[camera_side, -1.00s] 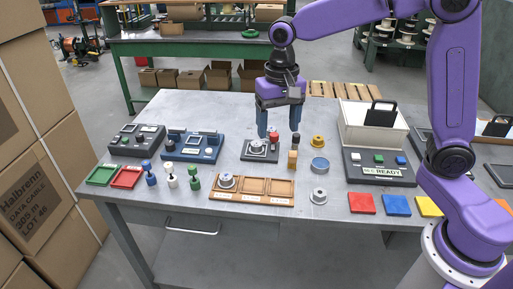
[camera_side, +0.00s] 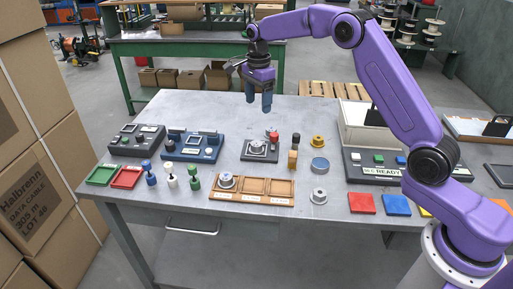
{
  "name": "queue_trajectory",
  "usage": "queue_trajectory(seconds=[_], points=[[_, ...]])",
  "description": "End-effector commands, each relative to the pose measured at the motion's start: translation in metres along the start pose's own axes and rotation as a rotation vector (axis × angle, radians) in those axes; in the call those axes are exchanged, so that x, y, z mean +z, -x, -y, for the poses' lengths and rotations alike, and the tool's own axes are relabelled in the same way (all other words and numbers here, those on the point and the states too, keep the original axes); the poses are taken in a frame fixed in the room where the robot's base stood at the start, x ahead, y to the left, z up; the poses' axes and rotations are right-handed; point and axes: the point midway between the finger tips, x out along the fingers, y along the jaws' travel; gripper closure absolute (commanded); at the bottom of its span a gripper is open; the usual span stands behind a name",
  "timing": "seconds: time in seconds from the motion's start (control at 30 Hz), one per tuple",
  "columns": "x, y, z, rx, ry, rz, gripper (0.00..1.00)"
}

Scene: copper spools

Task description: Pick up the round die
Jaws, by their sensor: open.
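My gripper (camera_side: 258,105) is open and empty, fingers pointing down, above the back part of the table. Several small round parts could be the round die, and I cannot tell which is: a silver flanged piece (camera_side: 318,197) in front of a blue-grey ring (camera_side: 320,165), a yellow flanged piece (camera_side: 318,141), and a silver piece (camera_side: 227,180) in the left compartment of a wooden tray (camera_side: 250,199). A grey plate (camera_side: 248,156) with a round silver part (camera_side: 258,146) on it lies in front of and below my gripper. My gripper touches none of them.
Control boxes (camera_side: 192,146), colored pegs and trays are at left. A white bin (camera_side: 356,122) and colored tiles (camera_side: 396,205) are at right. The table's back strip is clear.

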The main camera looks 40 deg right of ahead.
Motion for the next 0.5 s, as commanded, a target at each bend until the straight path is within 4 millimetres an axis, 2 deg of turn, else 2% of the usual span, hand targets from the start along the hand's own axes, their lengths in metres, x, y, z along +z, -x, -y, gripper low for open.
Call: queue_trajectory(seconds=[0.3,0.5], points=[[0.0,-0.062,-0.001,0.006,0.003,-0.001,0.28],[0.0,-0.092,-0.001,0.003,0.004,0.0,0.28]])
